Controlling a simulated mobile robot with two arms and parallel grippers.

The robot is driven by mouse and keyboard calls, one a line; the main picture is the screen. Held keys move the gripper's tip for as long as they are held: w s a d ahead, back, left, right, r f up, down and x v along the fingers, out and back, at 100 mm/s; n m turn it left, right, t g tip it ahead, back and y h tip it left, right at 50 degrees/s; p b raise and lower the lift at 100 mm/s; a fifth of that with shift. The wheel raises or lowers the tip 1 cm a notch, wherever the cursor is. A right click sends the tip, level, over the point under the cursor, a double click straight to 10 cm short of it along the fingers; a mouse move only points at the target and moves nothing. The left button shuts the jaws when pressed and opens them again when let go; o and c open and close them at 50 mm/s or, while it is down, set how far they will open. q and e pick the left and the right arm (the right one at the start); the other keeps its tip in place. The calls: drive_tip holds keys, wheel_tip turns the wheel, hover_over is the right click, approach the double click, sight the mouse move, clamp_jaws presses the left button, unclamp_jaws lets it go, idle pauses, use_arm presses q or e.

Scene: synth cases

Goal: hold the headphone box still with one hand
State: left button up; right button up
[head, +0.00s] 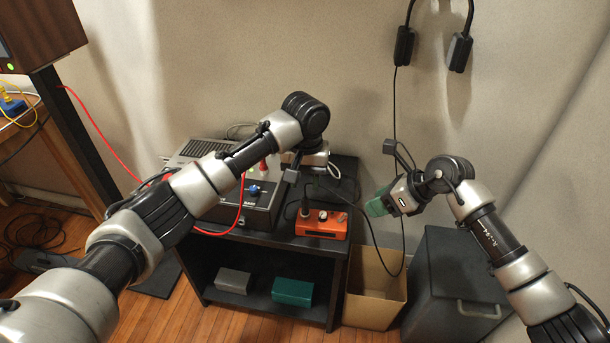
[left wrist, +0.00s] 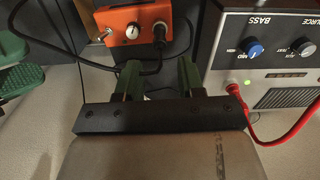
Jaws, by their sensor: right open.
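The headphone box is a small orange box (head: 321,226) with a knob and a plugged-in black cable, on the front of the dark shelf top. It also shows at the top of the left wrist view (left wrist: 128,14). My left gripper (left wrist: 160,80) has its green fingers apart, with nothing between them. It is above and behind the box, not touching it. In the head view its fingertips are hidden behind the arm. My right gripper (head: 379,206) is open and empty, right of the box and apart from it.
A grey amplifier (head: 228,208) with knobs and a red cable stands left of the box. Black headphones (head: 404,46) hang on the wall, their cable running down. An open cardboard box (head: 372,312) and a dark bin (head: 445,290) stand at right. Two small boxes lie on the lower shelf.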

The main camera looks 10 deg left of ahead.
sight(305, 203)
use_arm(q)
wheel_tip(305, 203, down, 10)
drive_tip(key=shift+f, duration=0.1)
drive_tip(key=shift+c, duration=0.2)
